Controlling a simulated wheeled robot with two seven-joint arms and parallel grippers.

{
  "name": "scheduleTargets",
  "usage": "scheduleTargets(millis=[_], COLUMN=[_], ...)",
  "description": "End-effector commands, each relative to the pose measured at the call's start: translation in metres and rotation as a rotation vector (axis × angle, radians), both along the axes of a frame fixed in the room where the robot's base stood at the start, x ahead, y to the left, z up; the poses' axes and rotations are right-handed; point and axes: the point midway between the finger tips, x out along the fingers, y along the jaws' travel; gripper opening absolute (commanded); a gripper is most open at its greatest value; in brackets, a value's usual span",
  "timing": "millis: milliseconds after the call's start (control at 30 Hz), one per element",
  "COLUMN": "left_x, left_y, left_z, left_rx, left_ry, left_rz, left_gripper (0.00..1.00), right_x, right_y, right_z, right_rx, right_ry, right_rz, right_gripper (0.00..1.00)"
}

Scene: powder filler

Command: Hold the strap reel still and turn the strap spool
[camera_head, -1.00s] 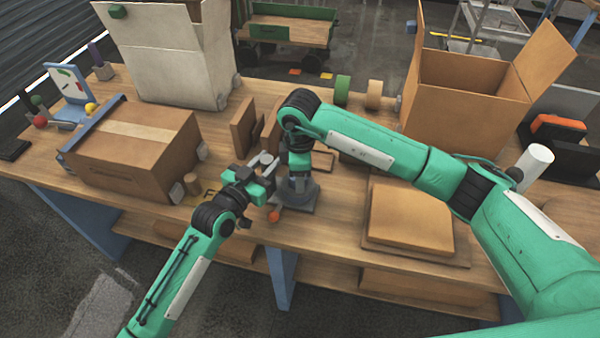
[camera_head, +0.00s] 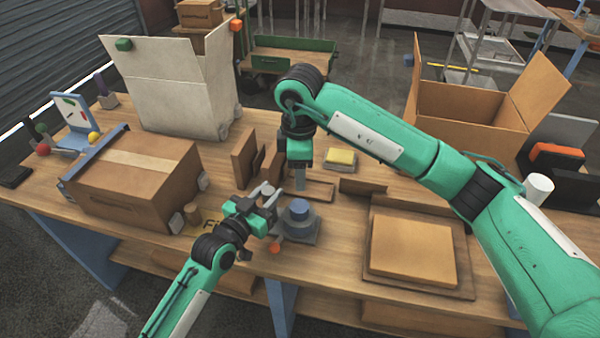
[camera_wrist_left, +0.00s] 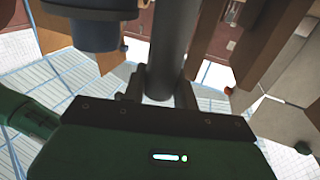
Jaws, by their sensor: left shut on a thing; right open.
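The strap reel (camera_head: 296,232) is a grey base near the table's front edge, with the blue strap spool (camera_head: 298,210) upright on it. My left gripper (camera_head: 271,192) is at the reel's left side, shut on a dark upright post (camera_wrist_left: 170,45) that stands between its fingers in the left wrist view. A blue cylinder, apparently the spool, shows at upper left in that view (camera_wrist_left: 98,25). My right gripper (camera_head: 300,180) is open, pointing down just behind and above the spool, apart from it. Its fingers show only edge-on.
A taped carton (camera_head: 140,175) stands at left, with a small wooden cylinder (camera_head: 192,213) beside it. Brown boards (camera_head: 243,155) stand behind the reel. A yellow block (camera_head: 341,158) lies behind. A flat cardboard stack (camera_head: 412,250) lies at right. An open carton (camera_head: 470,105) stands at back right.

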Motion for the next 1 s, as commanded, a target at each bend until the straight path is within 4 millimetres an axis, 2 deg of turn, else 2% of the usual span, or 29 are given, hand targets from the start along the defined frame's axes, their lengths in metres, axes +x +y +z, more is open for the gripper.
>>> scheduleTargets(millis=[167,200,300,333,600,733,1000], left_x=[0.0,0.0,0.0,0.0,-0.001,-0.008,-0.05], left_y=[0.0,0.0,0.0,0.0,0.0,0.006,0.036], left_z=[0.0,0.0,0.0,0.0,0.0,-0.001,-0.001], left_rx=[-0.002,-0.002,-0.002,-0.001,0.0,0.001,0.003], left_ry=[0.001,0.001,0.001,0.001,0.0,0.0,0.002], left_rz=[-0.001,-0.001,-0.001,-0.001,0.0,0.001,-0.001], left_gripper=[0.0,0.33,0.53,0.55,0.55,0.55,0.55], right_x=[0.0,0.0,0.0,0.0,0.0,0.0,0.0], right_y=[0.0,0.0,0.0,0.0,0.0,0.0,0.0], right_z=[0.0,0.0,0.0,0.0,-0.001,-0.001,-0.001], right_rx=[0.0,0.0,0.0,0.0,0.0,0.0,0.0], right_ry=[0.0,0.0,0.0,0.0,0.0,0.0,0.0], right_rz=[0.0,0.0,0.0,0.0,0.0,0.0,0.0], right_gripper=[0.51,0.51,0.51,0.51,0.51,0.51,0.51])
